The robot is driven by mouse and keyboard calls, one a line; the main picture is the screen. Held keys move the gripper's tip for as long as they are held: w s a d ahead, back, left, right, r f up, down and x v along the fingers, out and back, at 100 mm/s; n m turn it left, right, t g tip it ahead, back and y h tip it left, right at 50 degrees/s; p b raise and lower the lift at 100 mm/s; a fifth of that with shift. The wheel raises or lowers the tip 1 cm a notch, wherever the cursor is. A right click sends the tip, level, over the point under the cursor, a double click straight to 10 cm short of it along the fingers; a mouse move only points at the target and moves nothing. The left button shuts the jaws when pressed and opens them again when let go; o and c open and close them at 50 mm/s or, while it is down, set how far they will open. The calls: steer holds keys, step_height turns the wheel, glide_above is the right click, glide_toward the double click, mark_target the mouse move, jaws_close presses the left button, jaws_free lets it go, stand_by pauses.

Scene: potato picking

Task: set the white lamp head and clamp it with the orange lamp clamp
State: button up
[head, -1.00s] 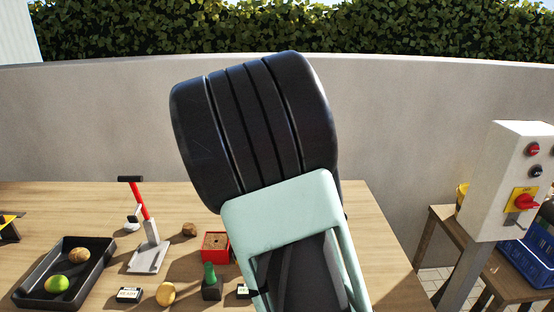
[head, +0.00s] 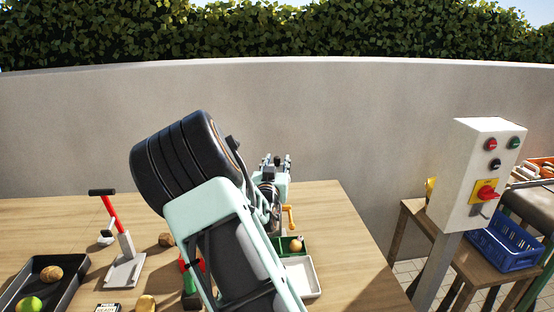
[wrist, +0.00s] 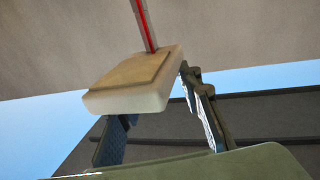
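In the head view my gripper (head: 276,163) is behind my own arm, over the far right part of the table, above an orange handle (head: 290,215) that may be the lamp clamp. In the wrist view a white block with a tan face (wrist: 130,82), which may be the white lamp head, is between or just in front of my fingers (wrist: 158,118). A rod with a red stripe runs from it to the top edge. The fingers are apart; the block hides the left fingertip. Whether they press on the block cannot be seen. The head view does not show the block clearly.
On the table, a red-handled tool (head: 120,245) stands left of my arm, beside a dark tray (head: 68,278) with a potato and a green item. A green tray (head: 306,243) and a white tray (head: 312,278) lie right. A control box (head: 462,175) stands beyond the table's right edge.

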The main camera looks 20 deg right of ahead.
steer(key=shift+w+d, duration=0.2)
steer(key=shift+w, duration=0.2)
jaws_close()
